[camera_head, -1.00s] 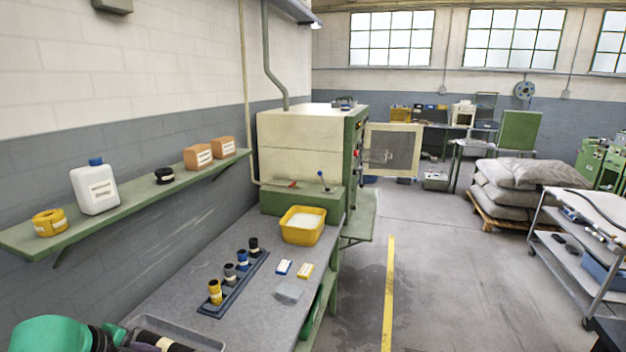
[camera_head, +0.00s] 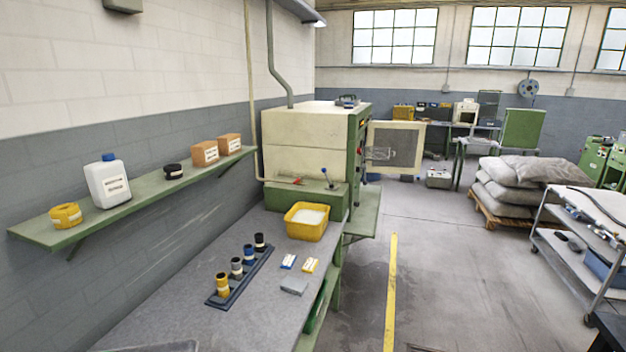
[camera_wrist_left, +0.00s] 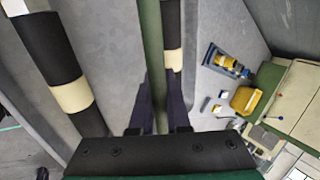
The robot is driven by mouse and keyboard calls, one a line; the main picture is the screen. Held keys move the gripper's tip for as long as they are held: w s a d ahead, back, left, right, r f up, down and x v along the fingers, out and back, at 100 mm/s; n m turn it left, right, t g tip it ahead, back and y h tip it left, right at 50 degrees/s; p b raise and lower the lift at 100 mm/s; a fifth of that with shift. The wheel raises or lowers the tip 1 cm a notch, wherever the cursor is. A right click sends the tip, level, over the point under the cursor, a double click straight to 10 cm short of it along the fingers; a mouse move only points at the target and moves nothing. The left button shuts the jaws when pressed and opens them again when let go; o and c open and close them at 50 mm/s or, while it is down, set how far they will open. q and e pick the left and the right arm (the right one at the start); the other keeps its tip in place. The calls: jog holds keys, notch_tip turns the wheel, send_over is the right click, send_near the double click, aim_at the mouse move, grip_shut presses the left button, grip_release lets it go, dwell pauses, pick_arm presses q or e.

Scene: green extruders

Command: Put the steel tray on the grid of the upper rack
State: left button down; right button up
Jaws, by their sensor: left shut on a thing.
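The steel tray (camera_head: 150,348) shows only as a thin grey rim at the bottom left edge of the head view. My left gripper (camera_wrist_left: 158,128) is in the left wrist view, its two dark fingers close together and shut. What they hold seems to be the tray, but the grip is hard to make out. My right gripper is in neither view. The upper rack and its grid cannot be made out.
The bench (camera_head: 180,310) carries a holder with several sleeves (camera_head: 240,275), small boxes (camera_head: 310,265) and a yellow bin (camera_head: 307,220). A wall shelf (camera_head: 130,205) runs above its left side. A cream and green machine (camera_head: 305,140) stands behind, a mesh-windowed door (camera_head: 395,148) beside it.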

pick_arm(q)
jog(key=f+n+y, duration=0.1)
jog(key=s+d+f+n+g+y, duration=0.1)
jog(key=f+n, duration=0.1)
jog(key=s+d+f+n, duration=0.1)
jog(key=f+n, duration=0.1)
jog(key=shift+s+f+y, duration=0.1)
jog(key=shift+s+y, duration=0.15)
jog(key=shift+y, duration=0.15)
jog(key=s+d+f+n+g+y, duration=0.15)
jog(key=d+n, duration=0.25)
jog(key=d, duration=0.4)
jog(key=s+d+f+n+g+y, duration=0.1)
jog(key=s+d+f+n+g, duration=0.15)
jog(key=d+n, duration=0.35)
jog(key=d+r+g, duration=0.2)
jog(key=d+r, duration=0.2)
jog(key=r, duration=0.2)
jog(key=f+b, duration=1)
jog(key=shift+w+d+f+b, duration=0.15)
jog(key=shift+w+f+b, duration=0.15)
jog(key=shift+w+b, duration=0.1)
jog(key=shift+r, duration=0.1)
jog(key=shift+t, duration=0.3)
